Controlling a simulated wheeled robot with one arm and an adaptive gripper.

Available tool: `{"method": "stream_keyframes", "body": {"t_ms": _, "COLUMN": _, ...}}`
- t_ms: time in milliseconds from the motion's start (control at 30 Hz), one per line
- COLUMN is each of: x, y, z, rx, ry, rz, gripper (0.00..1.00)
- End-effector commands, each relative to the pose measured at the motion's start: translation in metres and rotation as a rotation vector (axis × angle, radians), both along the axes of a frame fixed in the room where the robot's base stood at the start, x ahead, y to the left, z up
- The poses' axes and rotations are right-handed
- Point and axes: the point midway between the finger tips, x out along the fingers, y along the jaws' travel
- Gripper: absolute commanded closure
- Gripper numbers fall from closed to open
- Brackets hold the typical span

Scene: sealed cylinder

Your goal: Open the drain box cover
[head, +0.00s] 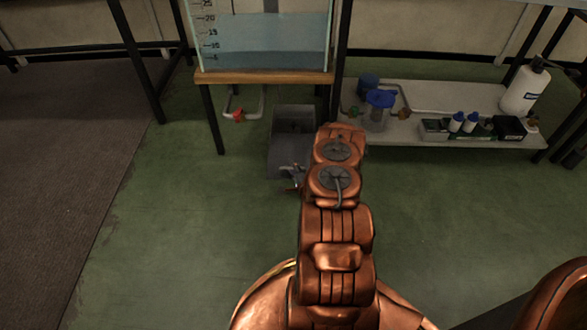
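The drain box (291,152) is a dark grey box on the green floor, below and in front of the water tank. My copper-coloured arm covers its right side. Its upper part looks darker inside a lighter rim, but I cannot tell whether the cover is shut or open. My gripper (291,180) is small in this view, at the lower front edge of the box, left of my arm. Part of it is hidden by my wrist. I cannot tell whether its fingers are open or shut, or whether it touches the box.
A glass tank with blue water (262,45) stands on a wooden-topped stand (262,77). A pipe with a red valve (239,115) hangs below it. Green floor is clear at left.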

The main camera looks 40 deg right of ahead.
Motion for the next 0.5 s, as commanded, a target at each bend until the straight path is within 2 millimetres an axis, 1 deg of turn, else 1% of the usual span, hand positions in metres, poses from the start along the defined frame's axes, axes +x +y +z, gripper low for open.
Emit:
{"method": "stream_keyframes", "body": {"t_ms": 133, "x": -0.003, "y": 0.0, "z": 0.0, "rx": 0.0, "ry": 0.0, "rz": -0.001, "gripper": 0.61}}
{"method": "stream_keyframes", "body": {"t_ms": 233, "x": -0.01, "y": 0.002, "z": 0.001, "rx": 0.002, "ry": 0.001, "rz": -0.003, "gripper": 0.61}}
{"method": "stream_keyframes", "body": {"t_ms": 500, "x": -0.046, "y": 0.016, "z": 0.008, "rx": 0.005, "ry": 0.002, "rz": -0.006, "gripper": 0.61}}
